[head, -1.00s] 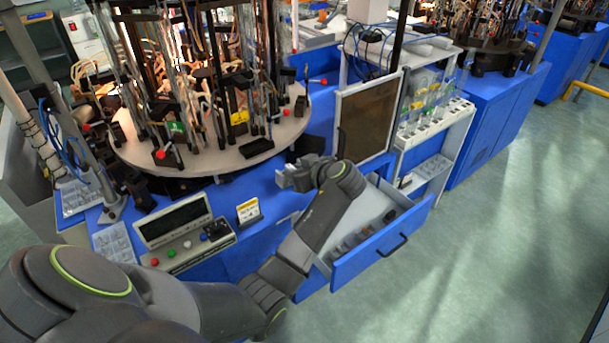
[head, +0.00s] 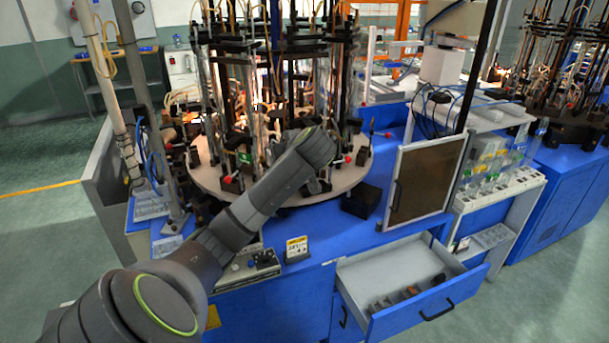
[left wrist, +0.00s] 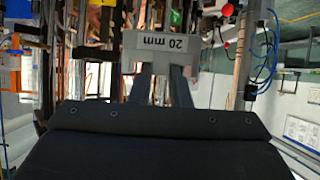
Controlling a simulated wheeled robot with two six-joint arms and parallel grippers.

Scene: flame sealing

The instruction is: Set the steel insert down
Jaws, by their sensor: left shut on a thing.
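The steel insert (left wrist: 205,47) is a grey block marked "20 mm" in the left wrist view. My left gripper (left wrist: 163,72) is shut on it, with the two dark fingers reaching up to its underside in the picture. In the head view my left arm reaches across to the front of the round turntable (head: 345,190). Its wrist hides the gripper and the insert there. I cannot tell what, if anything, the insert touches. My right gripper is not in view.
An open drawer (head: 375,270) holds several small dark pieces towards its front; its rear floor is bare. Upright rods and burners crowd the turntable. A dark box (head: 361,200) sits beside it.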

